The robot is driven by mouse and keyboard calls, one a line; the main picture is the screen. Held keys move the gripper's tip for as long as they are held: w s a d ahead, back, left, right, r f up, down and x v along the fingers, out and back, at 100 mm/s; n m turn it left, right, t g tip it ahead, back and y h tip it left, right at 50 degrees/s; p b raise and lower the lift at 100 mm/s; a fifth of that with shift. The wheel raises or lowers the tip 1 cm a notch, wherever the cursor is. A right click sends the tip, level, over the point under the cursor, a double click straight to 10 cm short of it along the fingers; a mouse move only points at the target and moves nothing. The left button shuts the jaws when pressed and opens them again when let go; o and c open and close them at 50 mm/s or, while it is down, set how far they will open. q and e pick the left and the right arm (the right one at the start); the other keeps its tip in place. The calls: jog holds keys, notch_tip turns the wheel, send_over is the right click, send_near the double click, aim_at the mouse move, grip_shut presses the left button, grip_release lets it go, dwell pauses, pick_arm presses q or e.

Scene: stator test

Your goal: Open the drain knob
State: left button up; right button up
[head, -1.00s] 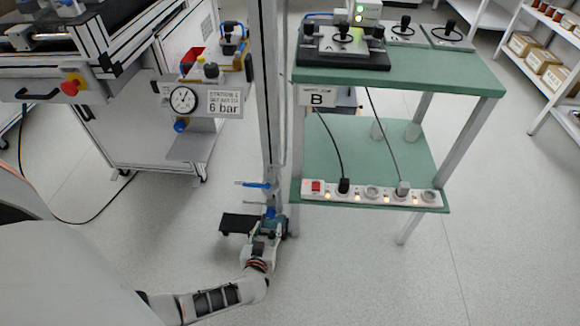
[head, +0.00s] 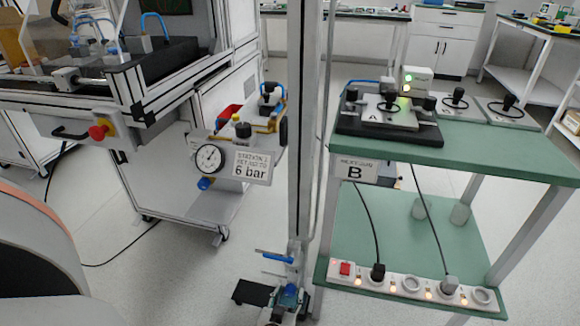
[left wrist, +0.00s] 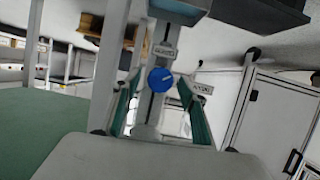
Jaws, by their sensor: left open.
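A round blue knob (left wrist: 160,80) with a pale mark on its face sits on a grey upright bar in the left wrist view. Small labels are beside it. My left gripper (left wrist: 158,100) is open, its two teal-padded fingers on either side of the knob in that picture. I cannot tell whether either finger touches it. In the head view my left gripper (head: 288,298) is low at the foot of the grey post (head: 301,130), partly cut by the bottom edge. A blue lever (head: 273,257) shows just above it. My right gripper is out of view.
A green two-level bench (head: 480,152) with a power strip (head: 410,286) stands right of the post. A panel with a pressure gauge (head: 210,157) and a 6 bar sign (head: 251,166) is to the left. Open floor lies between the cart and the post.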

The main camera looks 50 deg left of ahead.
pick_arm(q)
jog(key=c, duration=1.1)
jog(key=shift+s, duration=0.1)
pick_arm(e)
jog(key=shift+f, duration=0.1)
pick_arm(q)
jog(key=shift+f+n+h, duration=0.1)
jog(key=shift+n+h, duration=0.3)
jog(key=shift+s+a+f+n+t+h+b, duration=0.1)
jog(key=shift+s+f+n+t+h+b, duration=0.1)
jog(key=shift+n+t+h+b, duration=0.4)
jog(key=shift+n+b, duration=0.45)
jog(key=shift+n, duration=0.15)
jog(key=shift+r+n+t+h+b, duration=0.15)
jog(key=shift+n+t+h+b, duration=0.2)
jog(key=shift+n+t, duration=0.25)
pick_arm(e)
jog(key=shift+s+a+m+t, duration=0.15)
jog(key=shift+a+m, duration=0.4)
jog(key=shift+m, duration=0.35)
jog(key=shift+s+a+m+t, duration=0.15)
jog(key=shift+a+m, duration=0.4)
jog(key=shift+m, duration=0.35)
pick_arm(q)
jog(key=shift+w, duration=0.1)
